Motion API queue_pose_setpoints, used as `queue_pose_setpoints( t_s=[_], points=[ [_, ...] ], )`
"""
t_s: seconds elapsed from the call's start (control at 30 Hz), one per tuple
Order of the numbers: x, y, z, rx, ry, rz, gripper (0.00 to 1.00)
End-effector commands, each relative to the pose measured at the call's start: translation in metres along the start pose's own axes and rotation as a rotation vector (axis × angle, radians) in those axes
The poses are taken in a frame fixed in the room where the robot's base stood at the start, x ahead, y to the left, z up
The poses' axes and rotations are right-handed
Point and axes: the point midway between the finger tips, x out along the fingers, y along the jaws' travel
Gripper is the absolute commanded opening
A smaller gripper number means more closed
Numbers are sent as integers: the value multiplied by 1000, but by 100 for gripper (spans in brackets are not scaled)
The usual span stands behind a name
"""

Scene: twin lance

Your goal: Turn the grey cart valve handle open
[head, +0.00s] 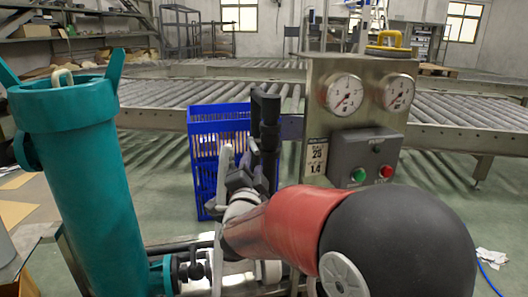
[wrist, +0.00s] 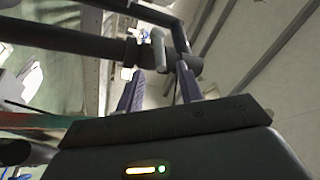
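The grey valve handle (wrist: 158,48) shows in the wrist view as a short light-grey lever on a dark pipe (wrist: 75,41). It lies just past my gripper (wrist: 160,70), in line with the gap between the two fingertips. The fingers are apart with nothing clearly held between them. Whether a fingertip touches the handle or pipe, I cannot tell. In the head view, dark upright piping (head: 267,125) stands beyond my arm. My gripper is small and dark there, partly blending with that piping, and the handle cannot be picked out clearly.
A teal cylinder (head: 80,170) stands at the left. A metal panel with two gauges (head: 345,94) and a grey button box (head: 366,155) is at the right. A blue crate (head: 205,160) stands behind the piping, before roller conveyors (head: 160,93). Open floor shows right of my arm.

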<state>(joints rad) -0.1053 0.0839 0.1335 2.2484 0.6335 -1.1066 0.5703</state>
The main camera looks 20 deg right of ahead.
Motion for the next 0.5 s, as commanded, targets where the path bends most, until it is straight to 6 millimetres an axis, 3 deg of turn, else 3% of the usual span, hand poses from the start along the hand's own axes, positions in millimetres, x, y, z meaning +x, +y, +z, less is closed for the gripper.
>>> queue_pose_setpoints(
  t_s=[0.3, 0.5],
  points=[
    [48, -1, -1, -1, 1, 1, 37],
    [70, -1, -1, -1, 0, 0, 37]
  ],
)
